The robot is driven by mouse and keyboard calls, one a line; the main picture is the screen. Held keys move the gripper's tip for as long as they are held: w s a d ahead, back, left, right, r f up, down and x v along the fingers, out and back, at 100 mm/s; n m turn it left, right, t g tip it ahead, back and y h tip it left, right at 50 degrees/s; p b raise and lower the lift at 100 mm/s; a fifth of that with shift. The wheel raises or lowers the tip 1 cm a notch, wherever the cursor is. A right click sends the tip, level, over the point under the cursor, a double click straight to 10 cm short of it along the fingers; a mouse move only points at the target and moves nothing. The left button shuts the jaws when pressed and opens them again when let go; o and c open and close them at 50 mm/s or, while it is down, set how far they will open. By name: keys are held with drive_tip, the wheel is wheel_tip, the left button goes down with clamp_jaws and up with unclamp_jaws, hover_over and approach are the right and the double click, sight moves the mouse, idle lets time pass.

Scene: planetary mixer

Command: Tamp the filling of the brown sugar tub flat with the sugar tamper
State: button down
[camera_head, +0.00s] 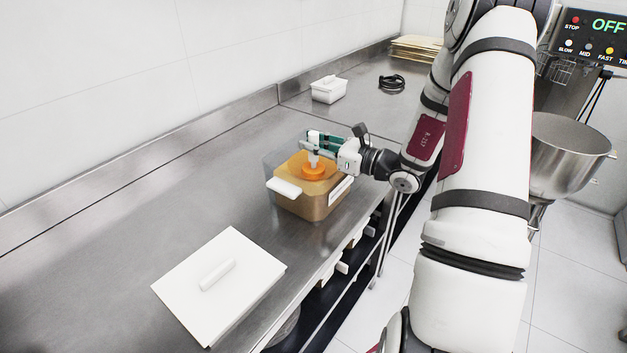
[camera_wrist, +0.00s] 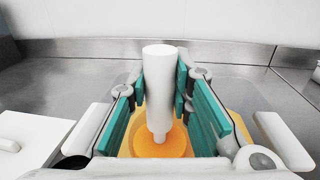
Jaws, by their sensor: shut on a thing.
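The brown sugar tub (camera_head: 302,205) is a clear-walled box on the steel counter, with a tan filling and white side handles. The sugar tamper has a white upright handle and a round orange foot (camera_head: 314,172). My gripper (camera_head: 314,150) is shut on the tamper's handle, above the tub. In the wrist view the white handle (camera_wrist: 159,85) stands between the teal finger pads, and the orange foot (camera_wrist: 160,145) is below it. The foot is inside the tub's opening, at or near the filling's surface; I cannot tell if it presses in.
A white lid (camera_head: 235,270) with a bar handle lies on the counter in front of the tub. A small white lidded box (camera_head: 329,89), a black coiled item (camera_head: 392,81) and a tan stack (camera_head: 416,47) are farther back. A mixer bowl (camera_head: 568,155) stands at right.

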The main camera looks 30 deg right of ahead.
sight(317, 131)
drive_tip(key=shift+r+p, duration=0.8)
drive_tip(key=shift+r, duration=0.95)
drive_tip(key=shift+r, duration=0.1)
drive_tip(key=shift+r+p, duration=1.05)
drive_tip(key=shift+r, duration=1.3)
